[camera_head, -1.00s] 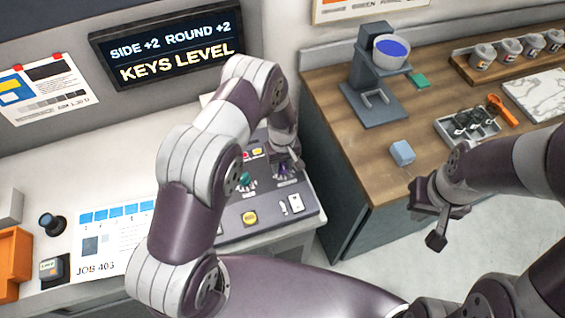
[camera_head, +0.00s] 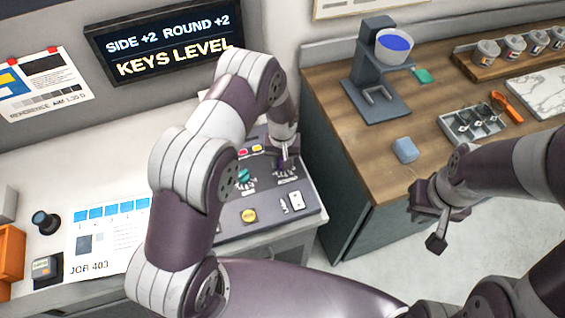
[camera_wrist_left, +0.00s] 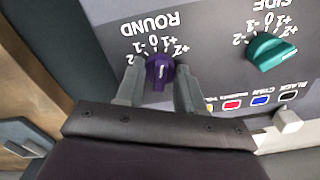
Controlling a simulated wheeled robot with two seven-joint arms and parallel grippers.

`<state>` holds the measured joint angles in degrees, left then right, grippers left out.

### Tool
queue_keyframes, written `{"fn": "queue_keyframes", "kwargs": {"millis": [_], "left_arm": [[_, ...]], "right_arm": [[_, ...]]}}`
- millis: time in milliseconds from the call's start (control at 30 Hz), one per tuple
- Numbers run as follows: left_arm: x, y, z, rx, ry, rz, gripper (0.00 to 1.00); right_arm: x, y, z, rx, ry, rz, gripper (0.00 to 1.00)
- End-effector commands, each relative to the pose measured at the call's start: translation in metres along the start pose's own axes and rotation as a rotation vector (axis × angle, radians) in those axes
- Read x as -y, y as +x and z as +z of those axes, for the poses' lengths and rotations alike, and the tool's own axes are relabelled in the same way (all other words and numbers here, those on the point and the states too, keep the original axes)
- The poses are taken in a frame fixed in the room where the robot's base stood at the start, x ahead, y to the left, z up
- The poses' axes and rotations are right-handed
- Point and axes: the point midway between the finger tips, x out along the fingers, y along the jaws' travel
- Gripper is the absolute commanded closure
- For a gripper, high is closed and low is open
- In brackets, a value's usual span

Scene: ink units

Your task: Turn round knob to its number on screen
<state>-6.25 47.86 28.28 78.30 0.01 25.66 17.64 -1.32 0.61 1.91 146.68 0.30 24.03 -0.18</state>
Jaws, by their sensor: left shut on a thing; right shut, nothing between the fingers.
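The screen (camera_head: 175,62) reads "SIDE +2 ROUND +2" and "KEYS LEVEL". The purple round knob (camera_wrist_left: 159,71) sits on the grey panel under an upside-down "ROUND" scale from -2 to +2 in the left wrist view. Its pale mark is too small to read surely against the numbers. My left gripper (camera_wrist_left: 158,92) is shut on this knob, one finger on each side. In the head view the left gripper (camera_head: 286,160) comes down on the panel and partly hides the knob. My right gripper (camera_head: 431,225) is shut and empty, in front of the wooden counter.
The teal side knob (camera_wrist_left: 270,52) is close beside the round knob. The panel also has a yellow button (camera_head: 249,215) and small coloured keys. A blue-grey block (camera_head: 404,150), a stand with a blue-filled bowl (camera_head: 393,47) and a tray of dark parts (camera_head: 472,122) are on the counter.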

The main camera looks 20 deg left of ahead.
Motion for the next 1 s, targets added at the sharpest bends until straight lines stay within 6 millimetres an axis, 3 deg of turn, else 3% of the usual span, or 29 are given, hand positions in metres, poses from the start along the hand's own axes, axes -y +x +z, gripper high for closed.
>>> {"fn": "queue_keyframes", "kwargs": {"millis": [500, 1000], "left_arm": [[-0.001, -0.002, -0.004, -0.013, 0.448, 0.001, 0.93], [-0.001, -0.004, -0.005, -0.014, 0.653, -0.001, 0.93]], "right_arm": [[0.000, 0.029, 0.003, 0.000, 0.000, 0.000, 1.00], [0.000, 0.036, 0.004, 0.000, 0.000, 0.000, 1.00]]}}
